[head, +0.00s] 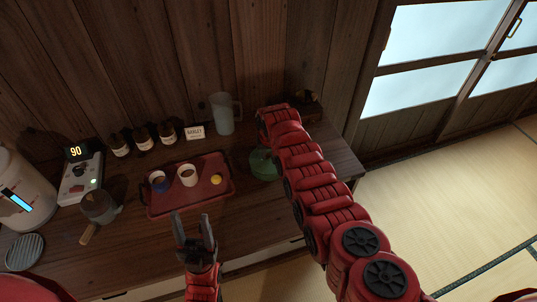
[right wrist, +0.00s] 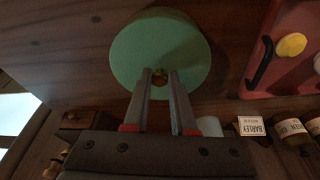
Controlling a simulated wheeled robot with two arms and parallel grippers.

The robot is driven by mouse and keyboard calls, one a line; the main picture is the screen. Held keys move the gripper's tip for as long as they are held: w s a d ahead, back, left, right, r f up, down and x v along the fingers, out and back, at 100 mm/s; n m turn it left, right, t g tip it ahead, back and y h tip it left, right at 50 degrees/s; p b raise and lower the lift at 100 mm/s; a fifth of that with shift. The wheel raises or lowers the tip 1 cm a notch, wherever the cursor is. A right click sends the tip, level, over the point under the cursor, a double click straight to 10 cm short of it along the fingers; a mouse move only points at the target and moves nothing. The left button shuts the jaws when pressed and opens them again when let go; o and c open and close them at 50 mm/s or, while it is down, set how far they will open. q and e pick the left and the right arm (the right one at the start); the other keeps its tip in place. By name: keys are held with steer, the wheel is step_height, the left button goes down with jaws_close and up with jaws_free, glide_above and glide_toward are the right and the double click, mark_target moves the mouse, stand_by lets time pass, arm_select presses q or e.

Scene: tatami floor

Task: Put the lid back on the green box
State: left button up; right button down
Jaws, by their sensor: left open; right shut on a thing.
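The green box (head: 263,165) is round and stands on the counter right of the red tray, partly hidden by my right arm. My right gripper (right wrist: 160,78) is shut on the lid's knob. A green side wall shows past the lid's far edge; I cannot tell whether the lid sits on the box or just above it. My right fingers are hidden in the head view. My left gripper (head: 194,222) is open and empty in front of the tray.
The red tray (head: 222,163) holds cups and a yellow round thing. A frosted jug (head: 222,114), a BARLEY card (head: 195,132) and several dark jars (head: 143,138) stand behind it. A ladle-like pot (head: 98,207), scale and white kettle are at left.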

steer(key=shift+c, duration=0.9)
jaws_free()
steer(key=shift+r, duration=0.2)
steer(key=shift+r+p, duration=1.2)
steer(key=shift+r, duration=0.6)
steer(key=shift+r+p, duration=0.5)
steer(key=shift+r, duration=1)
steer(key=shift+c, duration=0.2)
jaws_close()
